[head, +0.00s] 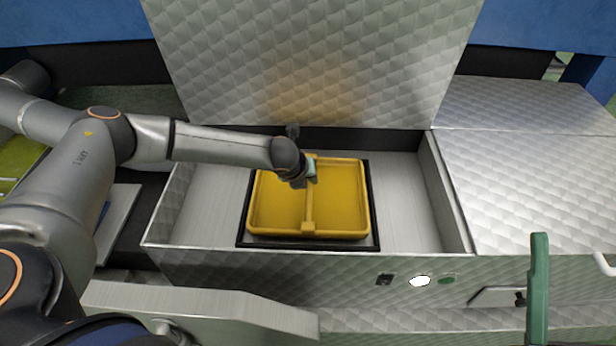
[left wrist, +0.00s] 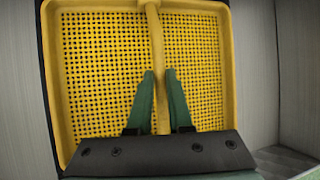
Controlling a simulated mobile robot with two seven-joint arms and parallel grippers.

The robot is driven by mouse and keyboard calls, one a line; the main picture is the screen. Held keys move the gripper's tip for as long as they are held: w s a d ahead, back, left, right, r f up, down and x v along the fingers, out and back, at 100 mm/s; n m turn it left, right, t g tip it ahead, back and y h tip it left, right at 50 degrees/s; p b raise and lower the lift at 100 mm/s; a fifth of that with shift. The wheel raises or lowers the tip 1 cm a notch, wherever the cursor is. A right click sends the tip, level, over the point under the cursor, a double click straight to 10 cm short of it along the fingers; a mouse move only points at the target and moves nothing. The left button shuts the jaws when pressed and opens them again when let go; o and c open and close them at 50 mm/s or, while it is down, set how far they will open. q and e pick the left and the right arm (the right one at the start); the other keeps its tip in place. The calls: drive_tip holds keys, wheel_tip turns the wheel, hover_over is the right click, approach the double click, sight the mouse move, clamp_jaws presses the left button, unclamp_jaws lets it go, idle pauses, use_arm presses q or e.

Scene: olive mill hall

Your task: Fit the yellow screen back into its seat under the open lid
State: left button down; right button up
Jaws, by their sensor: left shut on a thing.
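The yellow screen (head: 335,205) is a square perforated tray with a raised rim and a bar across its middle. It lies level over the black-edged seat (head: 376,215) in the metal bin under the open lid (head: 315,60). A dark gap shows along its front edge; I cannot tell whether it rests fully down or is held just above. My left gripper (head: 311,177) is shut on the screen's middle bar near the back. In the left wrist view its green fingers (left wrist: 160,80) straddle the bar of the screen (left wrist: 100,75).
Metal bin walls (head: 447,190) stand around the seat, with bare floor left and right. A closed metal cover (head: 530,180) lies to the right. The front panel has buttons (head: 447,280).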

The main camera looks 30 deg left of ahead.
use_arm(q)
drive_tip(key=shift+f, duration=0.7)
drive_tip(key=shift+f, duration=0.15)
use_arm(e)
drive_tip(key=shift+r, duration=0.1)
